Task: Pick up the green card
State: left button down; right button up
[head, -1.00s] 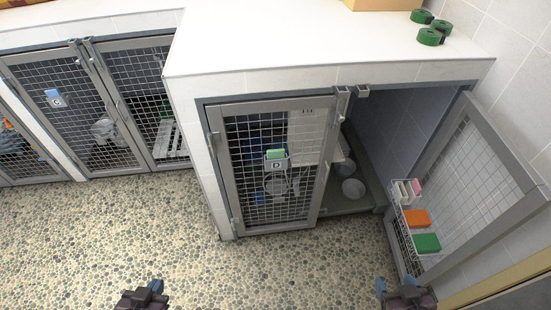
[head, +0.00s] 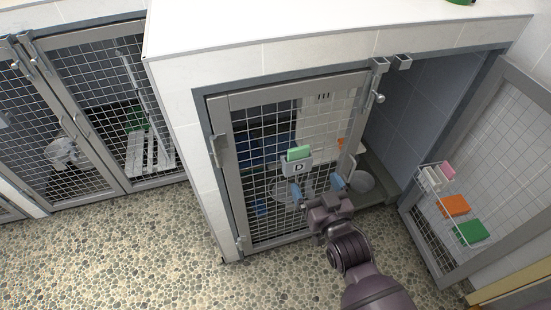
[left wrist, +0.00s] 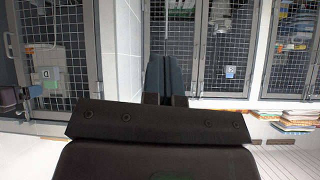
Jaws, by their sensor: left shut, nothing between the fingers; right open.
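The green card (head: 299,153) stands in a grey holder marked D (head: 297,166) on the mesh door of the middle kennel, its upper part showing above the holder. My right gripper (head: 317,186) is open and empty, with blue-tipped fingers, just below and right of the holder in the picture. Its fingers do not touch the card. My left gripper is outside the head view. In the left wrist view it (left wrist: 165,75) is shut with nothing in it. A small light label with a greenish patch (left wrist: 50,85) shows on a mesh door there; I cannot tell whether it is the card.
The mesh door (head: 275,125) is shut. The neighbouring door (head: 500,170) stands open, with a wire basket holding an orange block (head: 454,206) and a green block (head: 470,231). The pebbled floor (head: 130,260) is clear.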

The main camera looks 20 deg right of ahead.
aim_at(300, 151)
jog(key=shift+w+a+r+b, duration=0.15)
jog(key=shift+w+b, duration=0.45)
jog(key=shift+w, duration=1.9)
jog(key=shift+w+a+f+b, duration=0.1)
jog(key=shift+w+b, duration=0.45)
jog(key=shift+w, duration=1.95)
jog(key=shift+w+r, duration=0.25)
jog(key=shift+w, duration=0.5)
jog(key=shift+c, duration=0.4)
jog(key=c, duration=0.9)
jog(key=shift+r, duration=0.15)
